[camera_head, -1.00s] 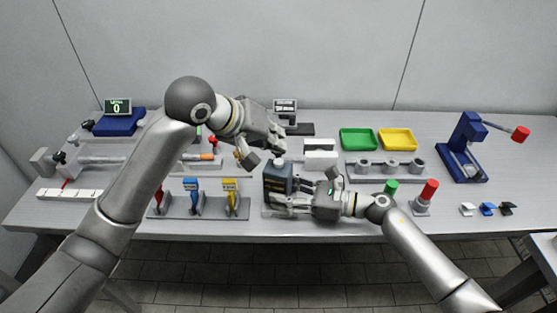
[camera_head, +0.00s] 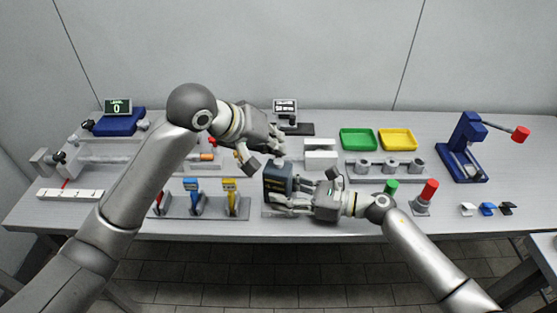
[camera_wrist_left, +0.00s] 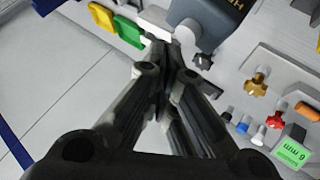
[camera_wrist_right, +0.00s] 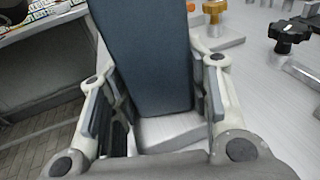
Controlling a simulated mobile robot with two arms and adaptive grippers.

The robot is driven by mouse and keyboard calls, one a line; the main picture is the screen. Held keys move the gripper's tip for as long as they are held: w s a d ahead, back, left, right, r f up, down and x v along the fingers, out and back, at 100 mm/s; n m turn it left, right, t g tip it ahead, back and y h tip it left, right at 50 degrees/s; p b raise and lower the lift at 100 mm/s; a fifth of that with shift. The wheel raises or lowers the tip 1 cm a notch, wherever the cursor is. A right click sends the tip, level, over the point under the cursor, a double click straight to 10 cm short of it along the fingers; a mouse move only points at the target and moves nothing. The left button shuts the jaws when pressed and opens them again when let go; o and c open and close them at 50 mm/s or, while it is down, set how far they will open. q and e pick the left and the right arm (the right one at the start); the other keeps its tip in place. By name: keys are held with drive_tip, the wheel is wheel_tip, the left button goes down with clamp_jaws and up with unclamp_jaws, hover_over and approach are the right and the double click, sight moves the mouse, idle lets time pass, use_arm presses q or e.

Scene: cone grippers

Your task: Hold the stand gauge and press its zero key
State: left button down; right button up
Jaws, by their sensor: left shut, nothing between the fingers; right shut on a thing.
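The stand gauge (camera_head: 277,181) is a dark blue-grey block near the front middle of the table. My right gripper (camera_head: 290,200) is shut on it; in the right wrist view the gauge body (camera_wrist_right: 150,60) stands between the fingers, above a pale base. My left gripper (camera_head: 265,160) is shut and empty, just above and behind the gauge in the head view. In the left wrist view its fingertips (camera_wrist_left: 162,45) come together beside the gauge (camera_wrist_left: 208,18), which shows part of some lettering. I cannot make out the zero key clearly, nor whether the left fingertips touch the gauge.
A white block (camera_head: 320,157) stands right behind the gauge. Green (camera_head: 358,139) and yellow (camera_head: 397,139) trays lie further back. A rack with coloured tags (camera_head: 193,206) is to the left. A red-topped post (camera_head: 428,191) stands to the right.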

use_arm(q)
drive_tip(key=shift+f, duration=0.1)
use_arm(e)
drive_tip(key=shift+f, duration=0.1)
idle(0.5)
use_arm(q)
drive_tip(key=shift+f, duration=0.3)
drive_tip(key=shift+f, duration=0.45)
idle(0.7)
drive_tip(key=shift+r, duration=0.85)
drive_tip(key=shift+r, duration=2.55)
use_arm(e)
drive_tip(key=o, duration=0.9)
drive_tip(key=shift+c, duration=0.2)
